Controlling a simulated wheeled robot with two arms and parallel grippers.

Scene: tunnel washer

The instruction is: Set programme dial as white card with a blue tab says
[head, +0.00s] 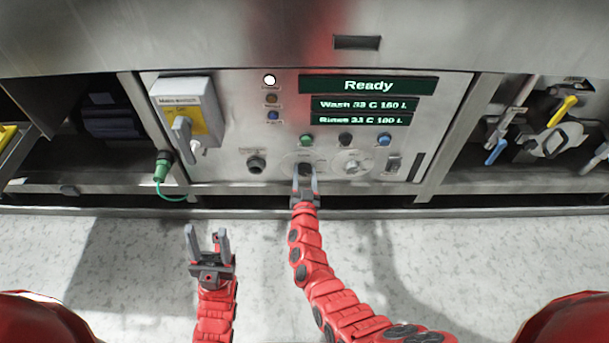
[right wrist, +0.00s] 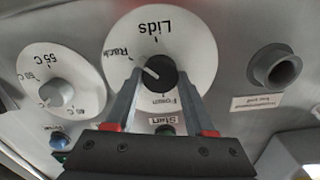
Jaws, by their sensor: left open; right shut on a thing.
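The programme dial is a white disc (right wrist: 190,40) with a black knob (right wrist: 160,74). In the right wrist view its labels appear upside down: "Lids", "Racks" and one partly covered. The knob's white mark points up-left in that view, toward "Racks". My right gripper (head: 304,182) is shut on the knob, one finger on each side. In the head view the knob (head: 305,169) is mostly hidden between the fingers. My left gripper (head: 207,240) is open and empty, low in front of the panel. I see no white card with a blue tab in either view.
A temperature dial (head: 351,167) is right of the programme dial. Coloured buttons (head: 345,139) are above; the display (head: 368,85) reads "Ready". At left are a switch box (head: 190,108) and green plug (head: 162,167). Valves with coloured handles (head: 563,107) are at far right. The floor is clear.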

